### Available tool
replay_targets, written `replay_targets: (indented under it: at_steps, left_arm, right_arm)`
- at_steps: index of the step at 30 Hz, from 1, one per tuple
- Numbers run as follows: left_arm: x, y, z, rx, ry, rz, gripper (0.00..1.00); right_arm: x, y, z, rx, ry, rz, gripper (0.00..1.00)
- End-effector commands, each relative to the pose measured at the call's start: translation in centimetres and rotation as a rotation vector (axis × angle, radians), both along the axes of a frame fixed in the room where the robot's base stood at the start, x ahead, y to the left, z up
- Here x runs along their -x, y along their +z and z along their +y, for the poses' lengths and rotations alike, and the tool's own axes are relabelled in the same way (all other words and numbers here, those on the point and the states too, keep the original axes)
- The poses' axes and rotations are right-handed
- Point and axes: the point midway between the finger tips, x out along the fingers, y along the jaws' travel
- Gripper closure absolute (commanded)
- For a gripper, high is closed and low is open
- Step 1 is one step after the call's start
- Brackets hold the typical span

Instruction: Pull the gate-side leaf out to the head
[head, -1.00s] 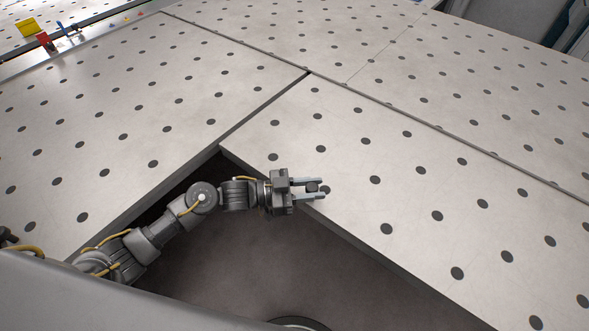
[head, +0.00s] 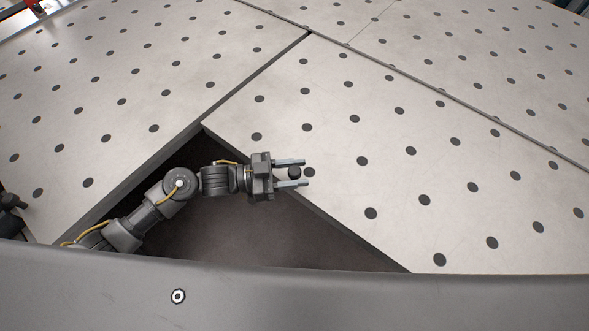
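The leaf (head: 400,160) is a pale grey table section with dark round dots, filling the right and middle of the head view. Its near corner lies at the left, beside a dark open space. My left gripper (head: 295,173) is at the leaf's near edge. Its two fingers lie on either side of a short dark upright knob (head: 294,173), which fills the gap between them, so it looks shut on the knob. The knob's foot is partly hidden by the fingers. My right gripper is not in view.
A fixed dotted table section (head: 120,100) lies to the left, with a dark side edge along the open space. Another dotted section (head: 470,50) lies behind the leaf across a dark seam. Dark floor (head: 270,235) shows below my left arm.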

Motion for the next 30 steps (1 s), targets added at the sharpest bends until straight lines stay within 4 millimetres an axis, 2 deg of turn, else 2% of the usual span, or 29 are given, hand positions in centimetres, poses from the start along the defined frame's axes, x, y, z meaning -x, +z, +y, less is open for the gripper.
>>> replay_targets:
  at_steps: [2, 10, 13, 24, 30]
  left_arm:
    - [-0.1, 0.0, 0.0, 0.001, 0.001, -0.001, 0.50]
    - [-0.1, 0.1, 0.1, 0.000, 0.003, -0.003, 0.50]
    - [0.0, -0.1, 0.8, 0.000, 0.004, -0.003, 0.50]
    - [1.2, -0.4, 7.6, -0.003, 0.004, -0.004, 0.50]
    - [1.7, -0.1, 10.0, -0.001, 0.002, -0.003, 0.50]
  right_arm:
    - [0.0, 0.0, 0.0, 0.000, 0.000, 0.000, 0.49]
    - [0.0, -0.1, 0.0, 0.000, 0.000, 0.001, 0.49]
    - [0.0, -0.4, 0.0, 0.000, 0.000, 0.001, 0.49]
    - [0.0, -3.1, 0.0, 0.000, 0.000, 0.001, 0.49]
    - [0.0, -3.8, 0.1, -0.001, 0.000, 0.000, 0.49]
